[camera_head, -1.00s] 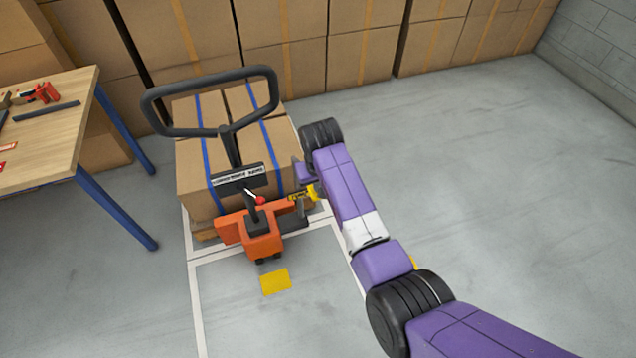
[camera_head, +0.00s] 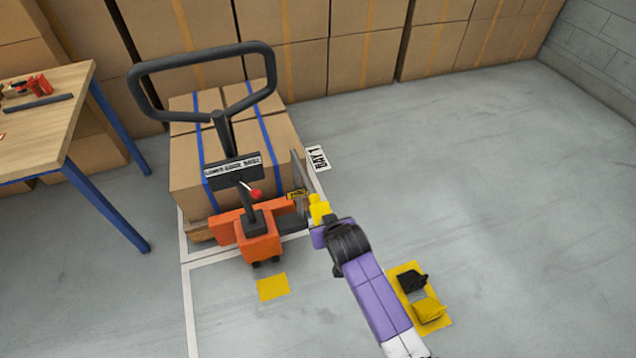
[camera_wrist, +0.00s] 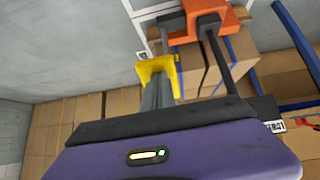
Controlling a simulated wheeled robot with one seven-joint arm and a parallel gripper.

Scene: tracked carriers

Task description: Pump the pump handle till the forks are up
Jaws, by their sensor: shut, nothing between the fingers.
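The pump handle (camera_head: 270,75) is a black loop on a dark stem, standing up from the orange truck body (camera_head: 260,246). A label plate and a small red knob sit on the stem. The forks are hidden under the loaded pallet, so their height cannot be told. My gripper (camera_head: 320,215) is shut and low, right of the orange body and apart from the loop. A yellow piece (camera_wrist: 157,68) shows at its fingers in the wrist view; I cannot tell whether it belongs to the gripper. The orange body (camera_wrist: 190,22) also shows there.
Strapped cartons (camera_head: 185,178) sit on the pallet. A grey upright plate (camera_head: 299,178) stands at their right. A wooden table (camera_head: 50,130) with blue legs is at left. A yellow floor plate (camera_head: 407,272) with black and yellow blocks lies at right. Floor beyond it is clear.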

